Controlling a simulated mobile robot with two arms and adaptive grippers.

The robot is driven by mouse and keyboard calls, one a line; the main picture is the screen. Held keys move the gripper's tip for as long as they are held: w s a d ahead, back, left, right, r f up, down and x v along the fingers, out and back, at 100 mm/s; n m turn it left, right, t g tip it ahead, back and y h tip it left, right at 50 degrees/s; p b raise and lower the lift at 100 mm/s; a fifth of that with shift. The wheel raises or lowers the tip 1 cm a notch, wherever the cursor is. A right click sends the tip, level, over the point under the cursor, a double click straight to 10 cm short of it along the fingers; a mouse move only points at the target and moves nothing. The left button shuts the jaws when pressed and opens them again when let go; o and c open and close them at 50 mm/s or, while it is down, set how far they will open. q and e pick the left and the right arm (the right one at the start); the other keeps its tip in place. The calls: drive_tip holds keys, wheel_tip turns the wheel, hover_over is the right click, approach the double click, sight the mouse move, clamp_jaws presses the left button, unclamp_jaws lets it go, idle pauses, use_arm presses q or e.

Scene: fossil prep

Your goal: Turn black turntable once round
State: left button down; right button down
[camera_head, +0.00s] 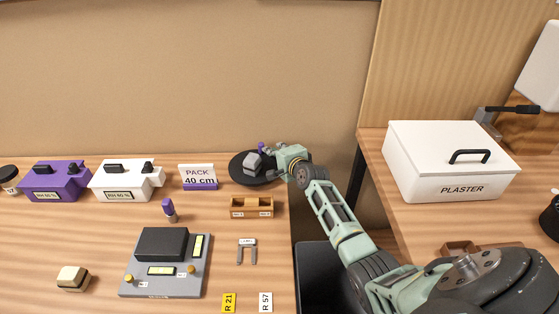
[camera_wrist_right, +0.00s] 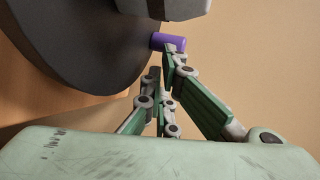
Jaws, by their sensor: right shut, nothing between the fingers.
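The black turntable (camera_head: 240,174) stands at the back of the table, near its right end. A grey block (camera_head: 253,163) sits on it. A small purple peg (camera_head: 261,147) shows at the far side of the block. My right gripper (camera_head: 270,153) reaches in from the right at the turntable's back right edge, shut and empty. In the right wrist view, the dark disc (camera_wrist_right: 70,45) fills the upper left. The purple peg (camera_wrist_right: 169,42) is right by the fingertips (camera_wrist_right: 162,66); I cannot tell whether they touch it. My left gripper is not in view.
A small wooden tray (camera_head: 251,213) stands in front of the turntable. A dark bin (camera_head: 315,270) is below the table's right edge. A white PLASTER box (camera_head: 440,165) is on the right bench.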

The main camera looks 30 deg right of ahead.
drive_tip(key=shift+w, duration=0.75)
drive_tip(key=shift+w+a+b, duration=0.25)
drive_tip(key=shift+w, duration=0.3)
drive_tip(key=shift+w+a+b, duration=0.2)
drive_tip(key=shift+w+b, duration=0.05)
drive_tip(key=shift+w, duration=0.3)
drive_tip(key=shift+w, duration=0.2)
